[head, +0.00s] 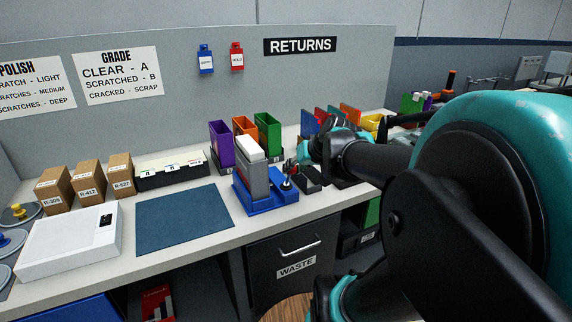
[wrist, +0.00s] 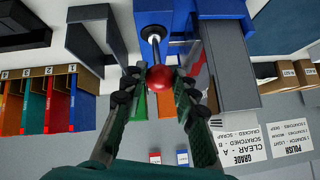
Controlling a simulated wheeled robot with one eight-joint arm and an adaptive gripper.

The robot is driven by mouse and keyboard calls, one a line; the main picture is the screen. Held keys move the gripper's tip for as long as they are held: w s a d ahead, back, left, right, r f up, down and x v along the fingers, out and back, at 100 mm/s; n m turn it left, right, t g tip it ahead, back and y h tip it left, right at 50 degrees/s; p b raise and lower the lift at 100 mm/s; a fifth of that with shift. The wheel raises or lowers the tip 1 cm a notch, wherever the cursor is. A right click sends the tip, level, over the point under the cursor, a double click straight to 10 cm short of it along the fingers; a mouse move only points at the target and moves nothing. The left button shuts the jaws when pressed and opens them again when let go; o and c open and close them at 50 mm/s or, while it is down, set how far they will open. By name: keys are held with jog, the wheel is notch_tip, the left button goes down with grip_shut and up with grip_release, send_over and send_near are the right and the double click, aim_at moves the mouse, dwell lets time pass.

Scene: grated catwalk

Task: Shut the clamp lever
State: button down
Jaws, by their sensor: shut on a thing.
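The clamp is a blue fixture (head: 268,207) on the bench, right of the blue mat, with a tall grey block topped in white on it. Its blue body (wrist: 180,12) also shows at the top of the wrist view. The clamp lever is a thin metal rod (wrist: 153,36) ending in a round red knob (wrist: 160,77). My gripper (wrist: 159,82) has one finger on each side of the red knob and is shut on it. In the head view my gripper (head: 302,165) is small and partly hidden by my arm, just right of the clamp.
Purple, orange and green bins (head: 245,138) stand close behind the clamp. More coloured upright pieces (head: 335,119) stand behind my wrist. A blue mat (head: 185,220), a white box (head: 70,243) and cardboard boxes (head: 88,181) are to the left. The mat is clear.

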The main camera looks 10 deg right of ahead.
jog(key=c, duration=1.2)
grip_release()
jog(key=v, duration=1.2)
jog(key=shift+d, duration=0.15)
jog(key=shift+f, duration=0.1)
